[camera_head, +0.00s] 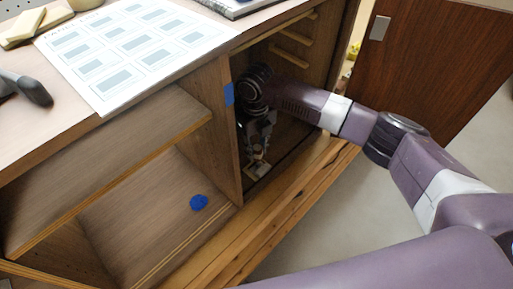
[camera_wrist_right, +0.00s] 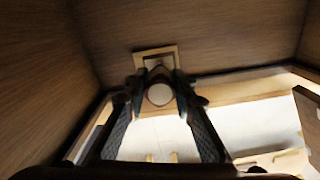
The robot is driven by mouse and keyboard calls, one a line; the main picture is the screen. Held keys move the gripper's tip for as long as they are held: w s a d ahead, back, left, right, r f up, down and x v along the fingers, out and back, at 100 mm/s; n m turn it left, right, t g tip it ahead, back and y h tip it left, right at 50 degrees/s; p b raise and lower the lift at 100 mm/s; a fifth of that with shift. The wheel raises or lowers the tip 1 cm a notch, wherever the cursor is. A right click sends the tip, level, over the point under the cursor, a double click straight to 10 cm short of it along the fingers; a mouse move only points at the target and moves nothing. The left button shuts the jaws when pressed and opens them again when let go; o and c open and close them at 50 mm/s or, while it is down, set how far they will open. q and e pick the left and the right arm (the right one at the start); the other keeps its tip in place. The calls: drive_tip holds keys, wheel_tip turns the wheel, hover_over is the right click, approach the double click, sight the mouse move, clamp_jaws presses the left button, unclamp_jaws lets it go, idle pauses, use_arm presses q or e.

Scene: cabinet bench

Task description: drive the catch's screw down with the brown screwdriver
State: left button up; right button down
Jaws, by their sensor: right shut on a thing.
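My right gripper (camera_head: 257,146) is inside the cabinet's right compartment, pointing down near its floor. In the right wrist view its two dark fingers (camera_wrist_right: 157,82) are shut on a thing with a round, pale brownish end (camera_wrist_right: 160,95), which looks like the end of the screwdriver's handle. The rest of the tool is hidden by that end and the fingers. A small light wooden piece, probably the catch (camera_wrist_right: 142,56), sits just beyond the fingers; it also shows in the head view (camera_head: 257,172). The screw cannot be made out. My left gripper is not in view.
The cabinet's divider (camera_head: 222,130) with blue tape stands left of my right arm. A blue round thing (camera_head: 198,202) lies in the left compartment. The bench top holds a printed sheet (camera_head: 135,50) and a dark-handled tool (camera_head: 32,90). The brown door (camera_head: 430,60) stands open.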

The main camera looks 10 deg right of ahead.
drive_tip(key=shift+f, duration=0.4)
idle(1.4)
drive_tip(key=m, duration=0.9)
drive_tip(key=shift+d+f, duration=0.1)
drive_tip(key=m, duration=0.5)
drive_tip(key=shift+s, duration=0.1)
drive_tip(key=m, duration=0.4)
drive_tip(key=shift+d+m, duration=0.1)
drive_tip(key=shift+m, duration=0.3)
drive_tip(key=m, duration=0.3)
drive_tip(key=shift+s, duration=0.1)
drive_tip(key=m, duration=0.7)
